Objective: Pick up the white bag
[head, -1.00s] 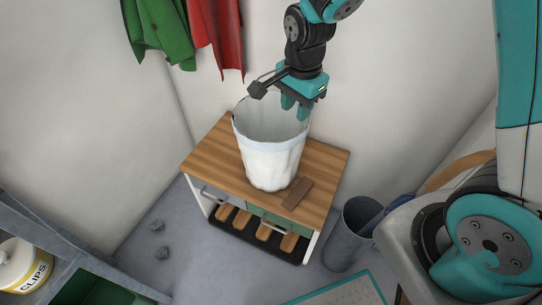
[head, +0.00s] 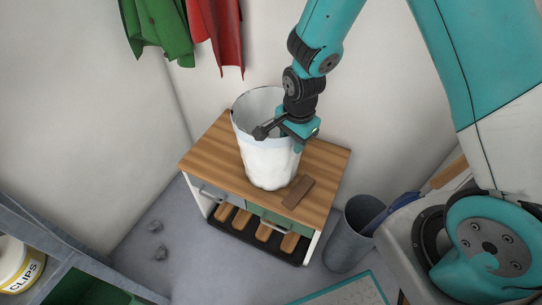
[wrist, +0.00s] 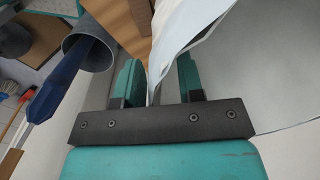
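The white bag (head: 268,163), a tall open-topped sack with a pale blue-grey band below its rim, stands upright on the small wooden-topped bench. My gripper (head: 298,145) is at the right side of the bag's rim in the head view, pointing down. In the wrist view, the two teal fingers of my gripper (wrist: 159,75) are apart, and the edge of the bag (wrist: 190,30) runs between them. The fingers do not look closed on it. The fingertips are partly hidden in the head view.
The bench (head: 215,152) also bears a flat brown block (head: 298,192) beside the bag. A grey bin (head: 348,240) stands on the floor to its right. Green (head: 160,30) and red (head: 218,35) cloths hang on the wall. Shelving with a CLIPS tub (head: 18,265) is at lower left.

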